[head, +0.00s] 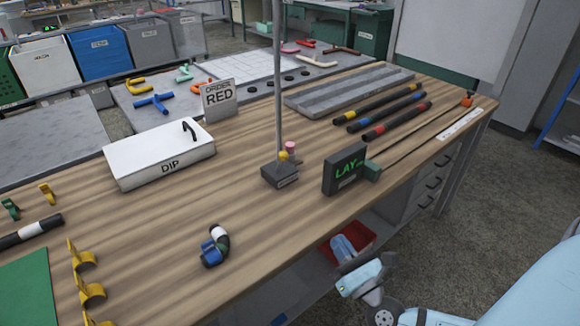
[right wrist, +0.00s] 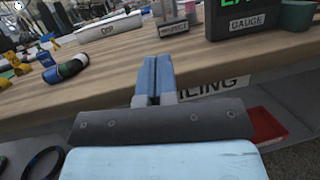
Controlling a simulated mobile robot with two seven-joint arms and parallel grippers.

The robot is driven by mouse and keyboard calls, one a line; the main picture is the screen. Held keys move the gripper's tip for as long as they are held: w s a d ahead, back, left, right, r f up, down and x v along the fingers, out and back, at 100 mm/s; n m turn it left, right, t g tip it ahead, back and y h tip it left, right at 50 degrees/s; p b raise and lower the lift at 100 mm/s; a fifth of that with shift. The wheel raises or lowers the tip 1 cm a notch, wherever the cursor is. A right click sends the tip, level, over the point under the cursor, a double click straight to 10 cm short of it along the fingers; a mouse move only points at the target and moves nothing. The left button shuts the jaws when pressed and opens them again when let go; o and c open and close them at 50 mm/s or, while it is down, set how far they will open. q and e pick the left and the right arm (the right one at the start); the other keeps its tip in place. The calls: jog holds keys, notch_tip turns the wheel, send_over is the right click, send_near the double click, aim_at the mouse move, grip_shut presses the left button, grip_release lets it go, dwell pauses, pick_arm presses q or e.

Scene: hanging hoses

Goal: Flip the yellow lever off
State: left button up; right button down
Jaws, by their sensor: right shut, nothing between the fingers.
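A small dark box (head: 280,175) stands on the wooden bench at the foot of a thin upright pole. A yellow knob (head: 284,156) and a pink knob (head: 290,147) show on top of it; their lever shafts are too small to make out. My right gripper (head: 342,246) is just off the bench's front edge, in front of and to the right of that box, apart from it. In the right wrist view its two blue fingers (right wrist: 153,76) are shut together and empty, pointing at the bench edge. My left gripper is not in view.
A dark gauge box with green letters (head: 345,169) stands right of the lever box, near the front edge. A curved hose piece (head: 215,246) lies left on the bench. A white DIP box (head: 160,153) stands farther back. A red bin (head: 349,240) is below the edge.

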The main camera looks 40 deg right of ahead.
aim_at(281, 154)
pick_arm(q)
jog(key=p, duration=0.2)
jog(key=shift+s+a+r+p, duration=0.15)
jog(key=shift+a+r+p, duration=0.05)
jog(key=shift+p, duration=0.1)
pick_arm(e)
jog(key=x, duration=2.3)
jog(key=shift+d+f, duration=0.1)
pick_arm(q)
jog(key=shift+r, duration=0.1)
